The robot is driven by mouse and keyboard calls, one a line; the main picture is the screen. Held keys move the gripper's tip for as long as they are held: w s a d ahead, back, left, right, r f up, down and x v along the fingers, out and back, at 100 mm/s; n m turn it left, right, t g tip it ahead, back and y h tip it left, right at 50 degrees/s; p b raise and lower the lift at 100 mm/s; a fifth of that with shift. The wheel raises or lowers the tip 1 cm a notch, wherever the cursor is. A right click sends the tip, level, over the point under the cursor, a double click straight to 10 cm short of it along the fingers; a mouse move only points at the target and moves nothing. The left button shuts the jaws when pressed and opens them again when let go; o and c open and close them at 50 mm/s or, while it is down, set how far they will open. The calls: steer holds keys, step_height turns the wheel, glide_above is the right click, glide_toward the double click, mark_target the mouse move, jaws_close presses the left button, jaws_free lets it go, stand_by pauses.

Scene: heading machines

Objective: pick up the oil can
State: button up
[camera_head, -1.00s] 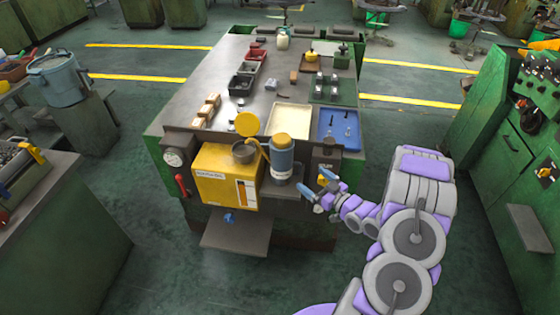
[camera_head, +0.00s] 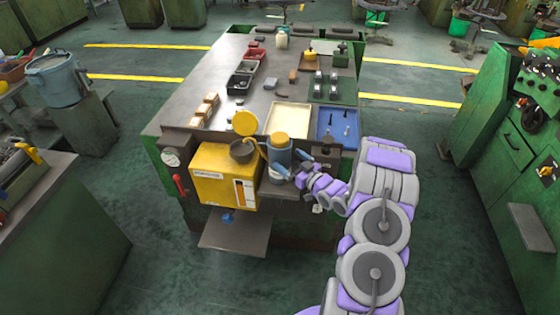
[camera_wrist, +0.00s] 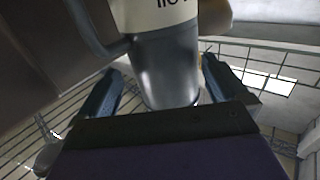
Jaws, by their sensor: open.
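The oil can (camera_head: 279,152) is a blue-grey cylinder with a yellow top, standing on a small shelf at the front of the workbench, beside a yellow box. My gripper (camera_head: 292,164) is at the can's right side, with its blue fingers open. In the wrist view, the can's shiny grey body (camera_wrist: 165,68) sits between the two spread fingers of my gripper (camera_wrist: 160,84), with a cream band bearing dark lettering at the top edge. Clear gaps show on both sides of the can. Part of its lower body is hidden by my gripper in the head view.
The yellow box (camera_head: 224,178) with a dark cup on it stands close to the can's left. A cream tray (camera_head: 289,118) and a blue tray (camera_head: 337,128) lie on the bench behind. A green machine (camera_head: 505,150) stands right, with open floor between.

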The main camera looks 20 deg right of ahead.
steer(key=x, duration=0.4)
steer(key=shift+w+a+f+b, duration=0.15)
steer(key=shift+a+f+b, duration=0.2)
steer(key=shift+a+b, duration=0.1)
steer(key=shift+w+a+r, duration=0.1)
steer(key=shift+w, duration=0.4)
steer(key=shift+c, duration=0.3)
steer(key=shift+d, duration=0.2)
steer(key=shift+c, duration=0.7)
steer(key=shift+a, duration=0.1)
steer(key=c, duration=1)
steer(key=shift+r, duration=0.1)
